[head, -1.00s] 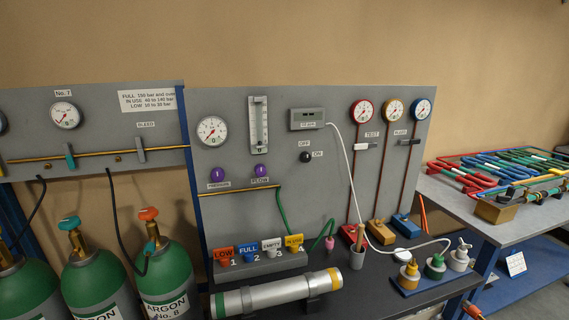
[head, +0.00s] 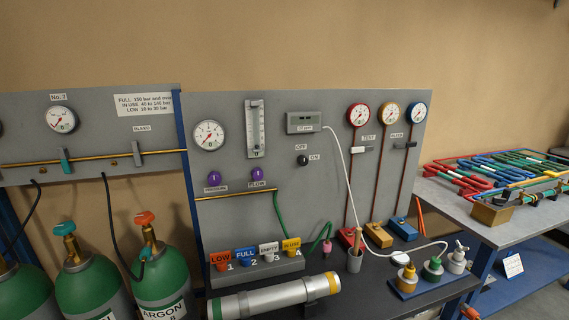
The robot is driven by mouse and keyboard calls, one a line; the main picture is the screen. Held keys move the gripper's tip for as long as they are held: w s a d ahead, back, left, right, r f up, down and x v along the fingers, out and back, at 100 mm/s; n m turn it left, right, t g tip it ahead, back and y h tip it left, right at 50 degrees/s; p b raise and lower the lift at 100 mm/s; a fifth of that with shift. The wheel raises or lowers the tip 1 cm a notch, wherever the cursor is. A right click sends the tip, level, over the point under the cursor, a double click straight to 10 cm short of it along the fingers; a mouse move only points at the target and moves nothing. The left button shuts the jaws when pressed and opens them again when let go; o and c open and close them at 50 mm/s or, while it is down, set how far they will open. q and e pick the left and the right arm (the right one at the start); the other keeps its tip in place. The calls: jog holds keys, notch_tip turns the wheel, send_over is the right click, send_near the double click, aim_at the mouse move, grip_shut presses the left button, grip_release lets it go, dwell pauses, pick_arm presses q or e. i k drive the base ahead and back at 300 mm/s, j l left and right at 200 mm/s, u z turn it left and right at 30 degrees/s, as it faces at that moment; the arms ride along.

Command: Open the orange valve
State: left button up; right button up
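An orange valve handle (head: 145,218) sits on top of the right-hand green argon cylinder (head: 160,285) at the lower left, above a brass and teal fitting. The cylinder next to it has a teal handle (head: 65,229). On the grey panel (head: 230,110), an orange-rimmed gauge (head: 389,115) stands between a red one (head: 358,115) and a blue one (head: 417,113). A pipe runs down from it to a yellow-orange block (head: 378,235) on the bench. Neither of my grippers shows in this view.
A silver cylinder (head: 270,298) lies along the bench front. Orange, blue, white and yellow tags (head: 245,256) stand on a grey rack behind it. Small bottles (head: 432,268) sit on a blue tray at right. A side table (head: 490,232) holds coloured coils.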

aim_at(144, 218)
jog(key=j+z, duration=0.2)
jog(key=j, duration=0.35)
jog(key=k+j+z, duration=0.1)
jog(key=j+z, duration=0.15)
jog(key=j, duration=0.3)
jog(key=k+j+z, duration=0.2)
jog(key=j, duration=0.3)
jog(key=i+j, duration=0.05)
jog(key=i, duration=0.05)
